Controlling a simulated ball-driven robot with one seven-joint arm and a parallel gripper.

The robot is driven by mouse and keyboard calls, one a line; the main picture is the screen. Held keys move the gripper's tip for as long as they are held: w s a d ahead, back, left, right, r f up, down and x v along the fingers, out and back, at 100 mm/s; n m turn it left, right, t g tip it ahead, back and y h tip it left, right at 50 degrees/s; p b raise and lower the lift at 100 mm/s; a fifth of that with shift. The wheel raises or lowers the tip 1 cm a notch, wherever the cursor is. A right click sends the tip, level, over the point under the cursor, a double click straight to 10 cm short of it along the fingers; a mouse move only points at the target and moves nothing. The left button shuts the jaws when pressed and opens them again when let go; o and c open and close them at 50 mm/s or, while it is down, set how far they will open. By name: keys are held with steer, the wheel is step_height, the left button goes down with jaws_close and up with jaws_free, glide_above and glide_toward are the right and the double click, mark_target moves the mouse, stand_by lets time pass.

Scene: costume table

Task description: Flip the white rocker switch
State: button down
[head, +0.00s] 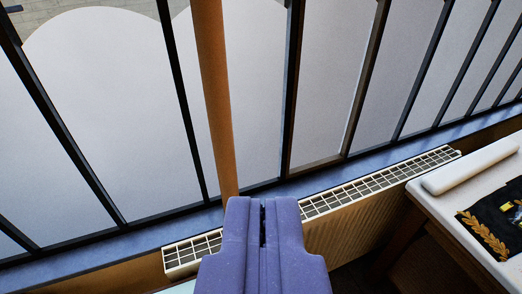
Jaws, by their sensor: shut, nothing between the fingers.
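No white rocker switch shows in the head view. My gripper (263,205) is purple and sits at the bottom centre, pointing up the picture toward the windows. Its two fingers are closed together with only a thin dark seam between them, and it holds nothing. It covers part of the radiator behind it.
A long white-grilled radiator (385,182) runs below a blue window sill (135,243). Tall dark-framed windows (95,95) fill the back, with an orange-brown post (215,90) before them. At right, a table (452,216) bears a white roll (470,168) and dark embroidered cloth (492,228).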

steer(key=shift+w+f, duration=0.1)
steer(key=w+f+n+g+p, duration=0.2)
steer(key=w+f+g+p, duration=0.45)
steer(key=w+f, duration=0.8)
step_height(320, 180, down, 23)
steer(key=s+n+g+y+p, duration=0.1)
steer(key=s+n+g+p, duration=0.1)
steer(key=g+p, duration=0.4)
steer(key=shift+s+d+n, duration=0.25)
steer(key=shift+n, duration=0.05)
steer(key=shift+f, duration=0.2)
